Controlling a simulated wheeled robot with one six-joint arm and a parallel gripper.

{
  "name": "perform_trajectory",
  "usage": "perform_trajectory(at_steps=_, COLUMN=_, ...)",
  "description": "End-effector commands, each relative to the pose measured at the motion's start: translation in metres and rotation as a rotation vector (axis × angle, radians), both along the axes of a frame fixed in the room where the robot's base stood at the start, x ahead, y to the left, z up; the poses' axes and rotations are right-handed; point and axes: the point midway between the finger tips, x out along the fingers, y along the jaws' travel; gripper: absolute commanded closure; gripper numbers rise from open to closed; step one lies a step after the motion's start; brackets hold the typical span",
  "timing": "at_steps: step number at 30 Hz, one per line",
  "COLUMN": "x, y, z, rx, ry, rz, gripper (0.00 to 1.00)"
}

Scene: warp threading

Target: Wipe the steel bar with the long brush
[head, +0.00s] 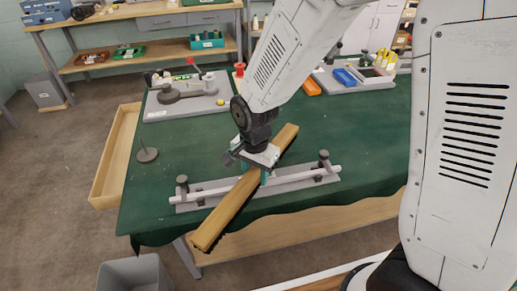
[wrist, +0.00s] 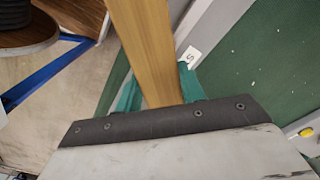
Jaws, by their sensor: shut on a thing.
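The long brush (head: 224,216) is a long wooden bar, lying diagonally across the work fixture in the head view. Its wooden back also fills the upper middle of the wrist view (wrist: 147,45). My gripper (head: 258,176) is shut on it near its middle, with teal fingers on both sides in the wrist view (wrist: 158,92). The pale steel bar (head: 312,174) runs left to right along a grey base, between dark knobbed posts. The brush crosses over the bar's middle and hides that part. I cannot tell whether brush and bar touch; the bristles are not clearly seen.
The green-covered table (head: 370,140) has free room right of the fixture. A grey board with a clamp (head: 187,92) stands at the back left, another with a blue block (head: 345,77) at the back right.

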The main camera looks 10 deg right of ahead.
Motion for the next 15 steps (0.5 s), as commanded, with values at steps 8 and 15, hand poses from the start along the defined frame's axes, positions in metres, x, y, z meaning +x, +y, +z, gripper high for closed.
perform_trajectory(at_steps=8, x=0.001, y=-0.004, z=0.033, rx=0.001, ry=-0.003, rz=-0.004, gripper=0.82)
perform_trajectory(at_steps=15, x=0.001, y=-0.007, z=0.055, rx=0.001, ry=-0.003, rz=-0.009, gripper=0.82)
